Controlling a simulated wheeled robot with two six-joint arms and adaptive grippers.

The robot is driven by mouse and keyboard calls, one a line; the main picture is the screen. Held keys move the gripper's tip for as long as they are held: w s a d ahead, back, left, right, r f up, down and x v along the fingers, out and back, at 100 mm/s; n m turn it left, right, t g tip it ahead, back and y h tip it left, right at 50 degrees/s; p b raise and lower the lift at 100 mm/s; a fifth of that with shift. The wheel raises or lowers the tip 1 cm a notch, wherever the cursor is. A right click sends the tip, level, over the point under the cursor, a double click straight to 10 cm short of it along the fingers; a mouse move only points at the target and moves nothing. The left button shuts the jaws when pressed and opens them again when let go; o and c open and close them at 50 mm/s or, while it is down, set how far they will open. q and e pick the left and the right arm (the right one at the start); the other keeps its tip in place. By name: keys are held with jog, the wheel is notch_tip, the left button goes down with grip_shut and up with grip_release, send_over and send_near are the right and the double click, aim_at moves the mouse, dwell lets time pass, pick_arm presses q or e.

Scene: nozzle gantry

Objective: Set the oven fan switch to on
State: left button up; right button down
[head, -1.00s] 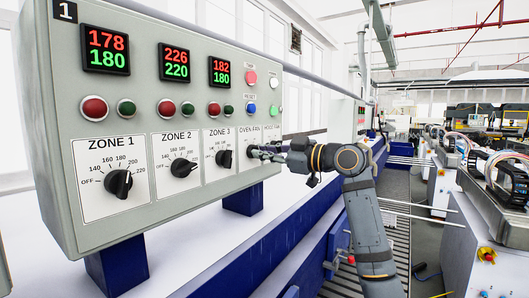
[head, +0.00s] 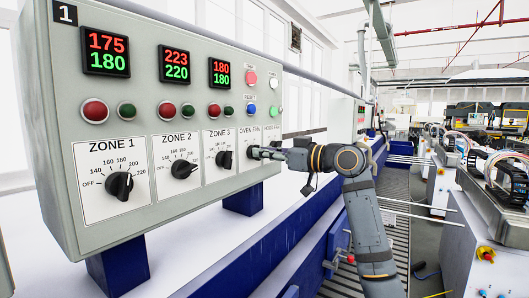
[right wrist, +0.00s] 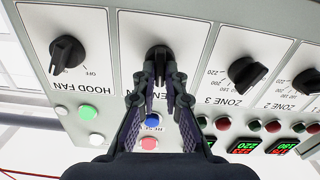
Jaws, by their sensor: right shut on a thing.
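The grey control panel (head: 150,55) carries the oven fan switch, a black rotary knob (right wrist: 158,53) under the partly hidden OVEN FAN label (head: 250,131). My right gripper (head: 256,153) reaches the panel from the right. In the right wrist view, its fingertips (right wrist: 161,85) are shut on the oven fan knob, one on each side. The fingers cover much of the knob and its label, so I cannot tell which position it points to. My left gripper is not in view.
The zone 3 knob (head: 223,158) is on the other side. Blue (right wrist: 152,121) and red (right wrist: 149,144) buttons lie near my fingers. Machinery (head: 495,190) stands at the right.

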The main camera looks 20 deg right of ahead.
jog(key=shift+d+r+m+p, duration=0.15)
jog(key=shift+m+p, duration=0.15)
jog(key=shift+m, duration=1.45)
jog(key=shift+a+r+m+p, duration=0.1)
jog(key=shift+m+p, duration=0.15)
jog(key=shift+m, duration=1.5)
jog(key=c, duration=1.4)
grip_release()
jog(key=shift+w+d+f, duration=0.1)
jog(key=shift+f, duration=0.05)
jog(key=shift+v, duration=5.95)
